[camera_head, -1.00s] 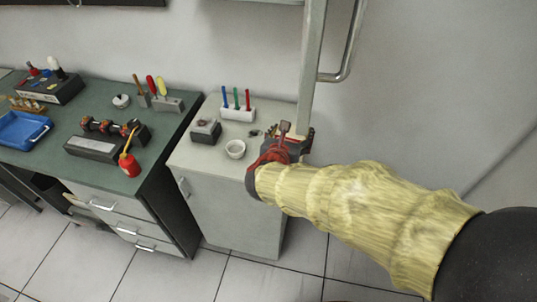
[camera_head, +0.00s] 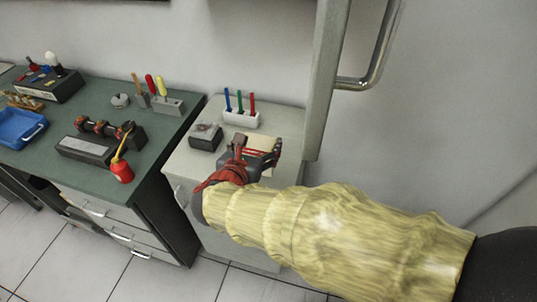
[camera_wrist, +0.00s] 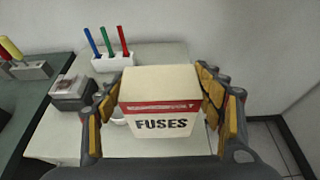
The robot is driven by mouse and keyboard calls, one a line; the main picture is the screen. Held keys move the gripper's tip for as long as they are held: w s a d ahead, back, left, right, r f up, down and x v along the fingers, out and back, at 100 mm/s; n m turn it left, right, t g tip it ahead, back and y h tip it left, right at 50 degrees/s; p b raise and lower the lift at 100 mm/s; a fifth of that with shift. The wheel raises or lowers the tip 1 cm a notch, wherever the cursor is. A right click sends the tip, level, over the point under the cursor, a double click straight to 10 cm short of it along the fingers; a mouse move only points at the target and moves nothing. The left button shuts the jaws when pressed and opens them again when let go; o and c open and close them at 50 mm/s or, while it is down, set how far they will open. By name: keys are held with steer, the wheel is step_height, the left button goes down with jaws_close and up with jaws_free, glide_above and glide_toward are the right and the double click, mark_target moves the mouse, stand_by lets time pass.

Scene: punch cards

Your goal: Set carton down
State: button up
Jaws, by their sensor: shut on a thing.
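The carton (camera_wrist: 160,108) is a cream box with a red band and the word FUSES. In the wrist view it sits between the two sets of yellow-padded fingers of my gripper (camera_wrist: 160,98), which is shut on it. In the head view my gripper (camera_head: 260,154) is over the pale cabinet top (camera_head: 182,160), and a cream face of the carton (camera_head: 260,141) shows between the fingers. The carton's underside is hidden, so I cannot tell its height above the top.
A white holder with blue, green and red pens (camera_head: 241,118) stands at the back of the cabinet top. A small dark box (camera_head: 206,137) is left of my gripper. The white cup is mostly hidden behind the carton. A grey upright panel with handle (camera_head: 330,80) stands at right.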

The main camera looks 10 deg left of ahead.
steer(key=w+d+f+b, duration=0.1)
steer(key=w+f+b, duration=0.3)
steer(key=w+f, duration=0.3)
steer(key=shift+w+d+f, duration=0.25)
steer(key=shift+d+f, duration=0.1)
steer(key=shift+f, duration=1.15)
steer(key=shift+f+b, duration=0.2)
steer(key=shift+b, duration=0.15)
steer(key=o, duration=1.3)
steer(key=shift+c, duration=0.2)
steer(key=p+v, duration=0.3)
steer(key=v, duration=0.9)
steer(key=shift+p, duration=0.4)
